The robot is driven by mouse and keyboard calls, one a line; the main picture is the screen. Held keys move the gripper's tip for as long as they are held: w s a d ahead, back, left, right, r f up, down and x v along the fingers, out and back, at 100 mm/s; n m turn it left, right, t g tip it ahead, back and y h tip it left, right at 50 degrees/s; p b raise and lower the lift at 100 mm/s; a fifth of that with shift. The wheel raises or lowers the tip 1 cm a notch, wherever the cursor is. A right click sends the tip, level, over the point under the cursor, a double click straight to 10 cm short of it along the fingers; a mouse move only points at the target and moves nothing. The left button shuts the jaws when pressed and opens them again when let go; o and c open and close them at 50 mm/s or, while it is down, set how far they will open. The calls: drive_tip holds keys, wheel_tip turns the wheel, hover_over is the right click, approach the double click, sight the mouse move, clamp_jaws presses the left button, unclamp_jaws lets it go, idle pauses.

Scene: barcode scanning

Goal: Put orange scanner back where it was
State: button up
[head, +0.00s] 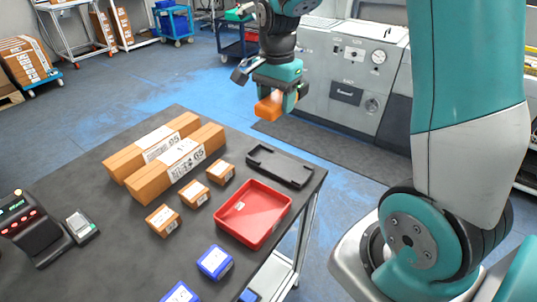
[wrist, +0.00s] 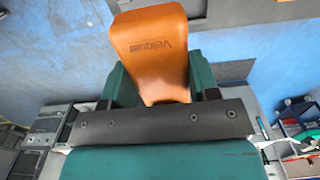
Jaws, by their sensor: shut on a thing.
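The orange scanner (head: 269,104) is held in my gripper (head: 277,92), up in the air beyond the table's far right corner. In the wrist view the scanner (wrist: 152,45) sits between the two green fingers (wrist: 155,85), with dark lettering on its orange face. The gripper is shut on it. A black holder (head: 280,166) with a recess lies empty on the table's far right edge, below and nearer than the scanner. The scanner is well apart from the holder and the table.
On the dark table (head: 120,215) are a red tray (head: 283,205), two long cardboard boxes (head: 175,160), small cardboard boxes (head: 163,221), blue boxes (head: 215,262) and a black device (head: 35,230) at left. A grey machine (head: 345,75) stands behind.

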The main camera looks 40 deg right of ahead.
sight(274, 170)
wheel_tip(274, 170, down, 20)
drive_tip(key=shift+w+r+p, duration=0.1)
drive_tip(key=shift+p, duration=1.05)
drive_tip(key=shift+f, duration=0.2)
drive_tip(key=o, duration=0.7)
drive_tip(key=shift+o, duration=0.4)
wheel_tip(274, 170, up, 12)
drive_tip(key=b, duration=0.2)
drive_tip(key=s+a+r+n+y, duration=0.2)
drive_tip(key=s+a+r+n, duration=0.4)
drive_tip(key=a+r+n, duration=0.3)
drive_tip(key=s+a+r+n+y, duration=0.1)
drive_tip(key=s+a+r+n, duration=0.1)
drive_tip(key=s+a+n, duration=0.3)
drive_tip(key=s+a+r+n+y, duration=0.1)
drive_tip(key=s+a+r+n, duration=0.2)
drive_tip(key=s, duration=0.7)
drive_tip(key=a+n, duration=0.2)
drive_tip(key=n, duration=0.2)
drive_tip(key=shift+s+a, duration=0.15)
drive_tip(key=shift+a, duration=0.2)
